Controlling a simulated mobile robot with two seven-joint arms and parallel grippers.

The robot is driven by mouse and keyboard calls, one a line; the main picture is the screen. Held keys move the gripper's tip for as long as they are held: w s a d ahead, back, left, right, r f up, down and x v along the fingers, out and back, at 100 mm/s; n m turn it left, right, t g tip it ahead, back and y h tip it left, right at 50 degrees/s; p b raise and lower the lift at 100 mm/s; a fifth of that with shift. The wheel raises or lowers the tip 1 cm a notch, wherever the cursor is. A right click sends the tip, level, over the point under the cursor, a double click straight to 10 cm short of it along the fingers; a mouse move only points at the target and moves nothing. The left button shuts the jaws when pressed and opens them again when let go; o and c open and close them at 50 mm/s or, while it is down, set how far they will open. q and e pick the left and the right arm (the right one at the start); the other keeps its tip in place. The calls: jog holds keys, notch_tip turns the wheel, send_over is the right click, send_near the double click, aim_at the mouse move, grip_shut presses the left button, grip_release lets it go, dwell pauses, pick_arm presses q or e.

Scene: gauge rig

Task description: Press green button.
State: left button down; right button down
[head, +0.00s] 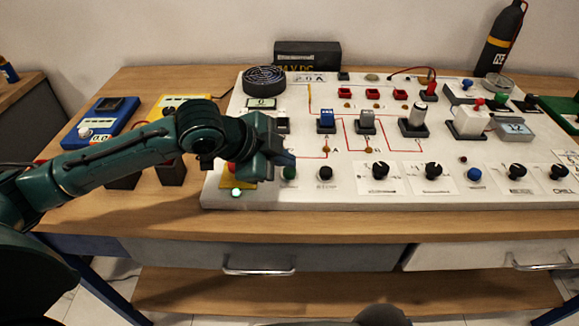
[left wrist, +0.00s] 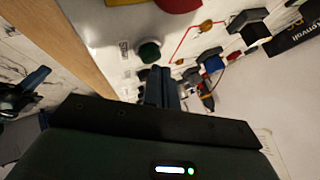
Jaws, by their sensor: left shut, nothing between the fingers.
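The green button (head: 289,173) is a small dark-green round knob near the front edge of the white panel (head: 330,196). It also shows in the left wrist view (left wrist: 149,52), just beyond my fingers. My left gripper (head: 286,158) is shut and empty, just above and behind the button in the head view. In the left wrist view its fingers (left wrist: 161,86) point toward the panel, close beside the button. I cannot tell whether they touch it. My right gripper is not seen in either view.
A red button (head: 232,168) on a yellow base sits left of the green button, partly hidden by my gripper. A black button (head: 325,173) is to the right. Knobs (head: 432,171) line the panel's front. Switches (head: 326,120) stand behind. A drawer handle (head: 258,271) juts out below.

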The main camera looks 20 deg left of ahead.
aim_at(284, 175)
pick_arm(q)
jog(key=shift+f, duration=0.55)
dwell(0.8)
jog(key=shift+r+p, duration=0.95)
jog(key=shift+p, duration=0.3)
notch_tip(284, 175, up, 5)
jog(key=p, duration=0.6)
jog(key=shift+r, duration=0.1)
